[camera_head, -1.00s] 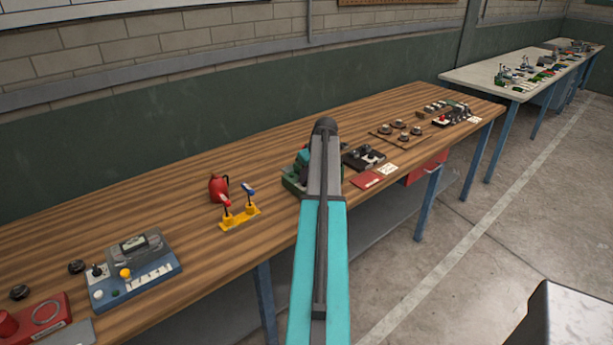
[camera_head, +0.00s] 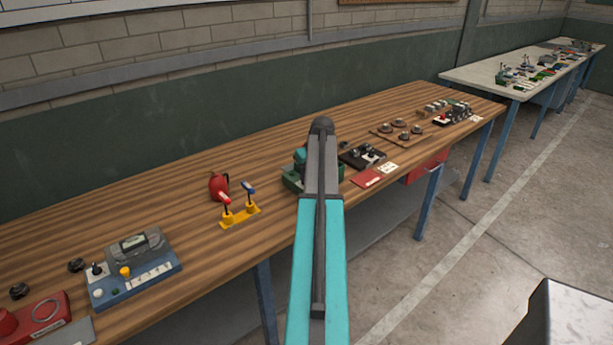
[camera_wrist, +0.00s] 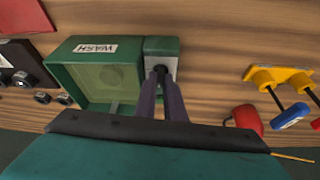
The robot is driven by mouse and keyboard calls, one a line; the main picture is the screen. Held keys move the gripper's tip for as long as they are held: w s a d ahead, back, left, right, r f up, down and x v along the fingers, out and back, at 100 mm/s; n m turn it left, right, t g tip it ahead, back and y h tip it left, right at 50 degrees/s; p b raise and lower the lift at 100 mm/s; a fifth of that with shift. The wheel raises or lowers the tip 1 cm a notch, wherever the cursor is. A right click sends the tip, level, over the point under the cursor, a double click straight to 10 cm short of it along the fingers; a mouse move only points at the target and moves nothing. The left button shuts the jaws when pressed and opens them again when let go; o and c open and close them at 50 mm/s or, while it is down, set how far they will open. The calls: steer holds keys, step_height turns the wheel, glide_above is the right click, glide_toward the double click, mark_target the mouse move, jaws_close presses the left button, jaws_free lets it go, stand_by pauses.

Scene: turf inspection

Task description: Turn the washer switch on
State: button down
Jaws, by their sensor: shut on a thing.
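The washer is a green box with an open square basin (camera_wrist: 92,75) and a white label reading WASH (camera_wrist: 96,48). Beside the basin is a small green switch housing (camera_wrist: 160,47) with a pale face. My gripper (camera_wrist: 161,73) is at this housing, its two dark fingers close together and shut on the dark switch lever, which they mostly hide. Whether the switch is on cannot be seen. In the head view the green washer (camera_head: 292,180) shows only partly behind my turquoise arm, and the fingertips are hidden.
Left of the washer in the head view are a yellow two-lever stand (camera_head: 240,216), a red rounded object (camera_head: 218,186) and a blue control panel (camera_head: 133,275). A black box (camera_head: 362,156) and red card (camera_head: 367,177) lie to the right. The wooden bench between the panel and stand is clear.

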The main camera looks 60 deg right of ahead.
steer(key=m, duration=0.2)
steer(key=m+g+h, duration=0.1)
steer(key=m, duration=0.1)
steer(key=shift+w+a+b, duration=0.15)
steer(key=shift+a+b, duration=0.05)
steer(key=shift+b, duration=0.2)
steer(key=m+g, duration=0.1)
steer(key=m, duration=0.1)
steer(key=m+h, duration=0.1)
steer(key=m, duration=0.2)
steer(key=shift+w+g+b, duration=0.2)
steer(key=shift+g+b, duration=0.1)
steer(key=shift+g, duration=0.1)
steer(key=m+g, duration=0.1)
steer(key=m, duration=0.1)
steer(key=m+b, duration=0.1)
steer(key=m, duration=0.1)
steer(key=shift+w+m+g+h, duration=0.2)
steer(key=shift+m+g+h, duration=0.1)
steer(key=shift+g, duration=0.1)
steer(key=shift+m+g, duration=0.4)
steer(key=shift+m, duration=0.8)
steer(key=shift+a+b, duration=0.1)
steer(key=shift+b, duration=0.2)
steer(key=c, duration=2.1)
jaws_free()
